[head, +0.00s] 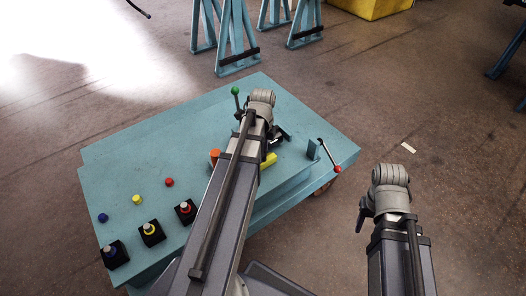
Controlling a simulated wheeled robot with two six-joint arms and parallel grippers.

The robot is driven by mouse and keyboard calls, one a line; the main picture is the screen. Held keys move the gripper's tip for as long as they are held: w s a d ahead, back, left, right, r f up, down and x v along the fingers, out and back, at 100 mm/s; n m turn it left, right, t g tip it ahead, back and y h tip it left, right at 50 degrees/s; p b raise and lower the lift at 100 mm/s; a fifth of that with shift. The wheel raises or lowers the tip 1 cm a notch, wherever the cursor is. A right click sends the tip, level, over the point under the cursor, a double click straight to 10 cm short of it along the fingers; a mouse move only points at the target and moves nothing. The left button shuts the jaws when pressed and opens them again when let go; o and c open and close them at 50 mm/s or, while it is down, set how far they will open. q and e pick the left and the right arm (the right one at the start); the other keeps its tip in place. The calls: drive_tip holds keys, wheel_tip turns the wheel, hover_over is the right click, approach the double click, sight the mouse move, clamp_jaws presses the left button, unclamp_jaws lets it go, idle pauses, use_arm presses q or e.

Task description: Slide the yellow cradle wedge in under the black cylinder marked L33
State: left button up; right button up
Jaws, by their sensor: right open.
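The yellow cradle wedge (268,160) lies on the teal bench, partly hidden behind my left arm. A black shape (282,134) shows just beyond it; I cannot tell whether it is the black cylinder or part of my left gripper, and no L33 marking is readable. My left arm reaches over the bench and hides much of the middle; its fingers cannot be made out. My right gripper (362,215) is open and empty, out over the floor to the right of the bench.
The teal bench (130,160) carries a green-knobbed lever (236,92), a red-knobbed lever (330,157), an orange cylinder (214,155), several coloured caps and black blocks with fittings at left. Teal trestles (235,45) and a yellow bin (372,6) stand behind. Floor at right is mostly clear.

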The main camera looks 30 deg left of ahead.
use_arm(q)
drive_tip(key=shift+r, duration=0.1)
wheel_tip(320, 180, up, 8)
drive_tip(key=p, duration=0.8)
drive_tip(key=shift+f, duration=0.2)
drive_tip(key=s+d+r+n+p, duration=0.3)
drive_tip(key=d+r+n+p, duration=0.1)
drive_tip(key=d+r+p, duration=0.3)
drive_tip(key=s+d+r+n+p, duration=0.3)
drive_tip(key=d+r+p, duration=0.4)
drive_tip(key=d, duration=0.4)
drive_tip(key=s+d+r+n+y+p, duration=0.1)
drive_tip(key=s+d+r+n+p, duration=0.2)
drive_tip(key=d+r+n+p, duration=0.2)
drive_tip(key=d+r+p, duration=0.3)
drive_tip(key=d, duration=0.2)
drive_tip(key=shift+r, duration=0.2)
drive_tip(key=shift+a, duration=0.15)
